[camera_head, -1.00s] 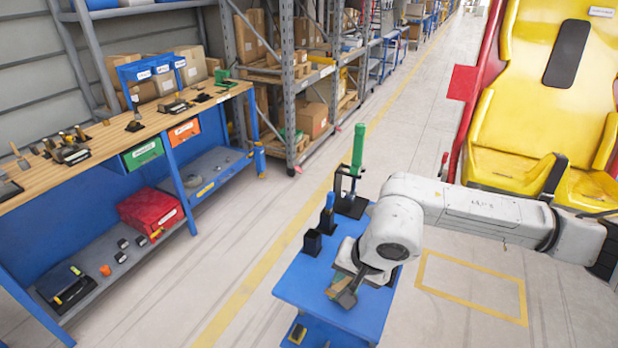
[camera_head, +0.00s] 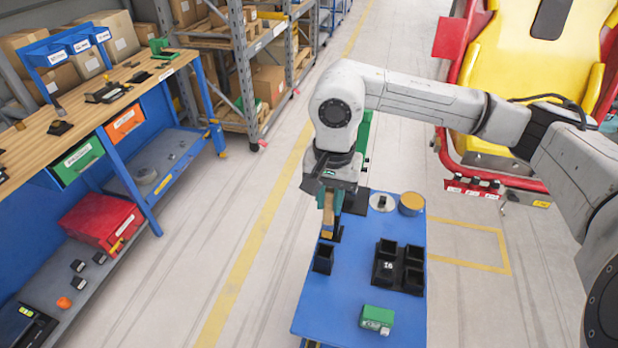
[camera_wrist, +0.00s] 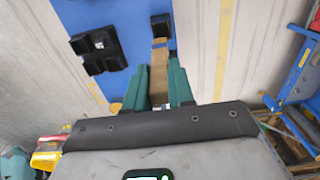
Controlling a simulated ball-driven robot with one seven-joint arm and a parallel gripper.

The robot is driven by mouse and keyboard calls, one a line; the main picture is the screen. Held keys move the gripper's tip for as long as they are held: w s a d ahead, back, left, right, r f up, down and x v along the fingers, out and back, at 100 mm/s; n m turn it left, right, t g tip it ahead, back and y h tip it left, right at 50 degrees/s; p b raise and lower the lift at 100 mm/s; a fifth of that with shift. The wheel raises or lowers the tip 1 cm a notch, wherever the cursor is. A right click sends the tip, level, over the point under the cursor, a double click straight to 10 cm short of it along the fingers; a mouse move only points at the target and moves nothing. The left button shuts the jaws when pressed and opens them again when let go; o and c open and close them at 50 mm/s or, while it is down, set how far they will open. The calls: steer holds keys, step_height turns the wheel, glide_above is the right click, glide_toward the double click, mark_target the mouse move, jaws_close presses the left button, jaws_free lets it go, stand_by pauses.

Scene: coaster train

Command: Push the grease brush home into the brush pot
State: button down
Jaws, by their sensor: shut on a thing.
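My gripper (camera_head: 328,208) has teal fingers and points down over the blue cart top. It is shut on a tan, flat piece, which I take as the grease brush (camera_head: 328,222). The brush also shows between the fingers in the wrist view (camera_wrist: 159,78), with a bluish band near its far end. A square, black, open pot (camera_head: 323,260), likely the brush pot, stands just nearer than the brush in the head view. In the wrist view this pot (camera_wrist: 160,24) lies just beyond the brush's tip. The brush appears outside the pot; the exact gap cannot be told.
A black block with several square cups (camera_head: 385,272) stands right of the pot. A green box (camera_head: 376,319) lies at the cart's near end. A tan round tub (camera_head: 411,204) and a grey disc (camera_head: 382,203) are at the far right. A green-handled tool is partly hidden behind my gripper.

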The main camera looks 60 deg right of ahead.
mark_target(327, 214)
steer(key=shift+w+f, duration=0.2)
steer(key=shift+f, duration=1.6)
steer(key=shift+b, duration=0.85)
steer(key=shift+f+b, duration=0.85)
steer(key=shift+b, duration=1)
